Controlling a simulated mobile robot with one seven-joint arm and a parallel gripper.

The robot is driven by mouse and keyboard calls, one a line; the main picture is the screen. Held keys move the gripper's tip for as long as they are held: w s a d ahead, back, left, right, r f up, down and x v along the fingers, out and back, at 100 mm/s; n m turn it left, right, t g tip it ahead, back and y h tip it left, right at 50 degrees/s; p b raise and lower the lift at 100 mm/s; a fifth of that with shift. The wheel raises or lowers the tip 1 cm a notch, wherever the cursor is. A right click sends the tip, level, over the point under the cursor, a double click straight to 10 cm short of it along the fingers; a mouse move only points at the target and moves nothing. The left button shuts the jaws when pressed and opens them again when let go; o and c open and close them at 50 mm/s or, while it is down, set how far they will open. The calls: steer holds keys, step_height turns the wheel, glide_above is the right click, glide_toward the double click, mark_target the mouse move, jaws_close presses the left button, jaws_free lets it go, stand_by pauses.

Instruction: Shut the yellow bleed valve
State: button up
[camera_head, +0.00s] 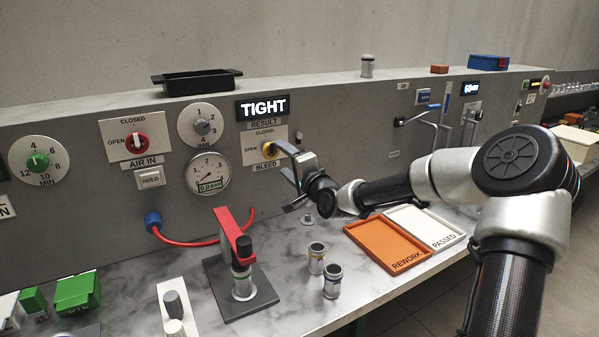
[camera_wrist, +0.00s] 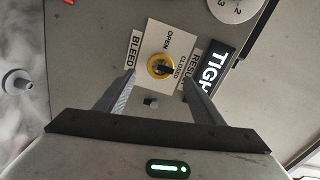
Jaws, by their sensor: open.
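The yellow bleed valve (camera_head: 269,150) is a round knob on a white plate on the grey panel, marked CLOSED above and OPEN at left, with BLEED below. In the wrist view the yellow knob (camera_wrist: 160,66) has a dark bar across its face; I cannot tell for sure which mark it points to. My gripper (camera_head: 284,175) is in front of the panel, just right of and below the knob. In the wrist view my gripper (camera_wrist: 159,77) is open and empty, its fingers on either side of the knob in the picture, apparently not touching it.
The result display (camera_head: 263,107) above the valve reads TIGHT. A pressure gauge (camera_head: 208,173) and red air-in knob (camera_head: 131,143) are to the left. A red clamp fixture (camera_head: 235,235), metal castings (camera_head: 332,282), an orange rework tray (camera_head: 388,242) and white passed tray (camera_head: 425,228) stand below.

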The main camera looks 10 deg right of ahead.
steer(key=v, duration=0.9)
steer(key=shift+s+p, duration=0.2)
steer(key=shift+p, duration=0.2)
